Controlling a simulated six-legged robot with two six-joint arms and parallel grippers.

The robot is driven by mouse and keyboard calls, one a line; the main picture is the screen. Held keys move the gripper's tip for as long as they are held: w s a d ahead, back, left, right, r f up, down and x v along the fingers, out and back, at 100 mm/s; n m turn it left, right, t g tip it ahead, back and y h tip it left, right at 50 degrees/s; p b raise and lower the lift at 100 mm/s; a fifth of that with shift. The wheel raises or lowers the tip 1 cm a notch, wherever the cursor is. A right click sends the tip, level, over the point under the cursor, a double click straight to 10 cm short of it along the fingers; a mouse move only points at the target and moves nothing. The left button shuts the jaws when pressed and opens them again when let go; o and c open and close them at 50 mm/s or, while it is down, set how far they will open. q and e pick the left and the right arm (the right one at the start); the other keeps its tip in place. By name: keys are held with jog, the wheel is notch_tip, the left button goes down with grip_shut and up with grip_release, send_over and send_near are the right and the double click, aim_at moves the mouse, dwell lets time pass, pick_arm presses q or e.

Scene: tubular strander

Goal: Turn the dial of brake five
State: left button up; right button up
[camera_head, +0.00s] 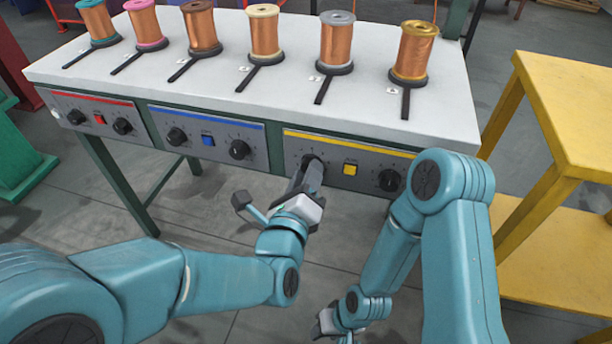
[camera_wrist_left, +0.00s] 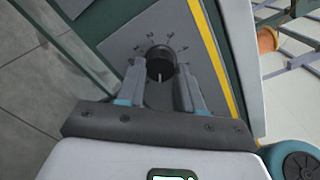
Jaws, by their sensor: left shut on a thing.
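The panel with the yellow stripe (camera_head: 330,170) is the rightmost on the bench front. Its left dial (camera_head: 311,159), a black knob, is the fifth dial from the left and is partly covered by my left gripper (camera_head: 312,172). In the left wrist view, the two fingers of my left gripper (camera_wrist_left: 161,82) stand on either side of the black dial (camera_wrist_left: 160,62), shut on it. The white pointer mark on the knob faces the gripper, and numbers ring its far side. My right gripper (camera_head: 328,324) hangs low near the bottom edge, and its fingers are not clear.
A yellow button (camera_head: 350,170) and another black dial (camera_head: 389,180) sit right of the gripped dial. Panels with blue (camera_head: 206,138) and red (camera_head: 98,115) stripes are to the left. Several copper spools (camera_head: 264,35) stand on the bench. A yellow table (camera_head: 570,100) is at right.

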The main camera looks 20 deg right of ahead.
pick_arm(q)
jog(key=shift+r, duration=0.1)
jog(key=o, duration=1)
jog(key=shift+o, duration=0.2)
jog(key=shift+a, duration=0.1)
